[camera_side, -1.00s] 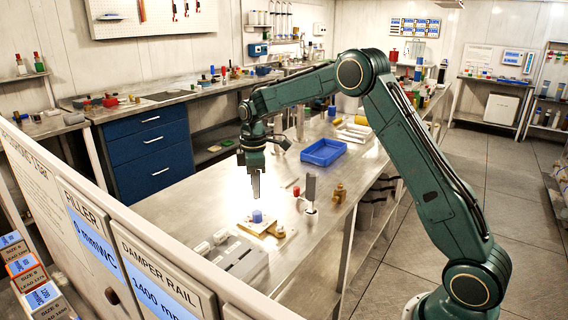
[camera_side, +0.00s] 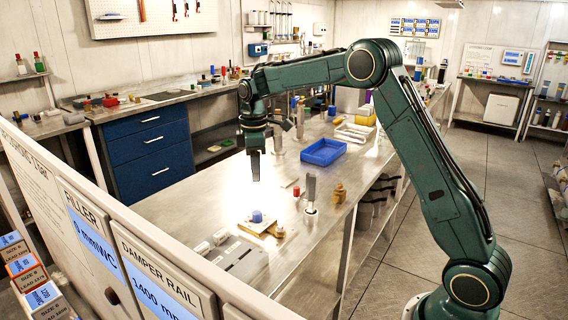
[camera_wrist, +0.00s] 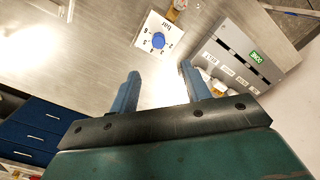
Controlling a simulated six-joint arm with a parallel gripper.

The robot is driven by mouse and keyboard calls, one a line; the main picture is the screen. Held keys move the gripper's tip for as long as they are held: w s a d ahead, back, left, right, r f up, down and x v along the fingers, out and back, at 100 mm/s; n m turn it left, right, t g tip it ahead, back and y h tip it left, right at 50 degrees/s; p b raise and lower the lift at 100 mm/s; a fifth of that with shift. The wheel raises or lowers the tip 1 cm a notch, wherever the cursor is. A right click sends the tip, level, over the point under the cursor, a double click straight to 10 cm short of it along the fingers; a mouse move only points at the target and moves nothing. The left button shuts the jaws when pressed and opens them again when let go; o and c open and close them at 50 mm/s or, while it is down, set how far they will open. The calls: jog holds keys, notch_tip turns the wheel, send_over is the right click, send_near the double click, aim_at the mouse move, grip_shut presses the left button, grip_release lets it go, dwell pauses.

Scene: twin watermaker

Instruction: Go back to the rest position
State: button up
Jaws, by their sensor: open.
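My gripper (camera_side: 255,170) hangs pointing down above the metal bench (camera_side: 190,208) in the side view, clear of everything on it. In the wrist view its two fingers (camera_wrist: 160,85) stand apart with nothing between them. A blue knob (camera_wrist: 158,40) on a white plate with a numbered scale marked "bar" (camera_wrist: 143,29) lies beyond the fingertips. The knob also shows in the side view (camera_side: 257,216), below my gripper.
A grey panel (camera_wrist: 262,50) with a green "DONE" label lies right of the dial. A blue tray (camera_side: 323,152), a small red block (camera_side: 296,191) and brass fittings (camera_side: 339,193) are on the bench. Blue drawers (camera_side: 150,150) stand behind. The bench's left part is bare.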

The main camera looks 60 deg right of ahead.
jog(key=s+a+r+m+t, duration=0.1)
jog(key=s+a+r+m, duration=0.15)
jog(key=s+r, duration=0.45)
jog(key=s+a+r+m+t, duration=0.2)
jog(key=s+a+r, duration=0.15)
jog(key=s, duration=0.55)
jog(key=s+a+f+m+t, duration=0.1)
jog(key=s+m, duration=0.1)
jog(key=s, duration=0.7)
jog(key=s+a+f+m+t, duration=0.1)
jog(key=s+a+m, duration=0.1)
jog(key=s, duration=0.7)
jog(key=shift+s+a+f, duration=0.15)
jog(key=shift+s, duration=0.25)
